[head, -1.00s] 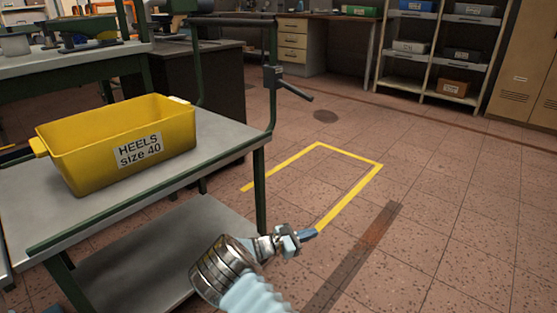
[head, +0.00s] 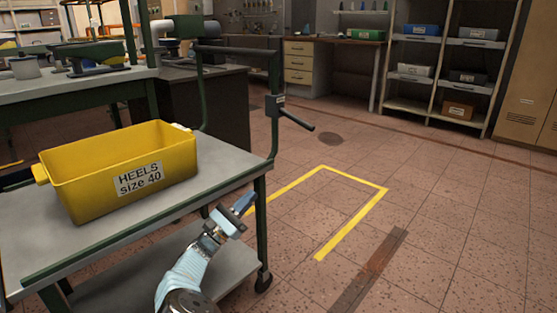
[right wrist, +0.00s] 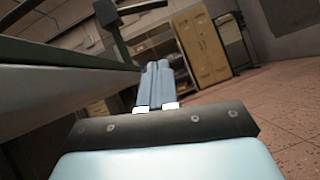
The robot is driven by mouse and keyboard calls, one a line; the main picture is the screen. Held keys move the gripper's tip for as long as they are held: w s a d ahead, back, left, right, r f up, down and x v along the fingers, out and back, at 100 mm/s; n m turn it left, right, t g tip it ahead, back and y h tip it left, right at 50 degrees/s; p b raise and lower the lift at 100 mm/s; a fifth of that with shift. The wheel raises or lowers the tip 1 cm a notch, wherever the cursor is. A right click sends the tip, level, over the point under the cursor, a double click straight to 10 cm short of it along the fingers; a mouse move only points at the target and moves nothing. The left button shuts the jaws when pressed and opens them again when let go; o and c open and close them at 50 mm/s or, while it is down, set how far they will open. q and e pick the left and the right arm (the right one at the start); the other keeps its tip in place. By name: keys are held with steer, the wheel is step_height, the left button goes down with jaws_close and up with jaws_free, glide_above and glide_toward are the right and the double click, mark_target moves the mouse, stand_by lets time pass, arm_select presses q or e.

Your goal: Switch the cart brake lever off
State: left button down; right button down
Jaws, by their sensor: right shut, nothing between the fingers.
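The cart (head: 235,153) stands at the left, with a grey top and green frame. Its brake lever (head: 297,120) is a dark bar on a bracket on the cart's upright post, below the push handle, slanting down to the right. My right gripper (head: 243,203) is shut and empty, beside the cart's front right corner post, below the lever and apart from it. In the right wrist view its two blue fingers (right wrist: 156,85) lie together, with the cart's edge at the left and a dark piece on a post above. My left gripper is not in view.
A yellow bin (head: 95,188) labelled "HEELS size 40" sits on the cart top. Yellow tape (head: 350,222) marks a rectangle on the floor right of the cart. Shelves (head: 440,75) and a drawer desk (head: 302,62) stand at the back. The floor between is open.

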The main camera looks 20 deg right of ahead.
mark_target(296, 119)
steer(key=s+a+r+x, duration=0.1)
steer(key=r+x, duration=0.1)
steer(key=x, duration=2)
steer(key=shift+b, duration=0.35)
steer(key=shift+d+r, duration=0.15)
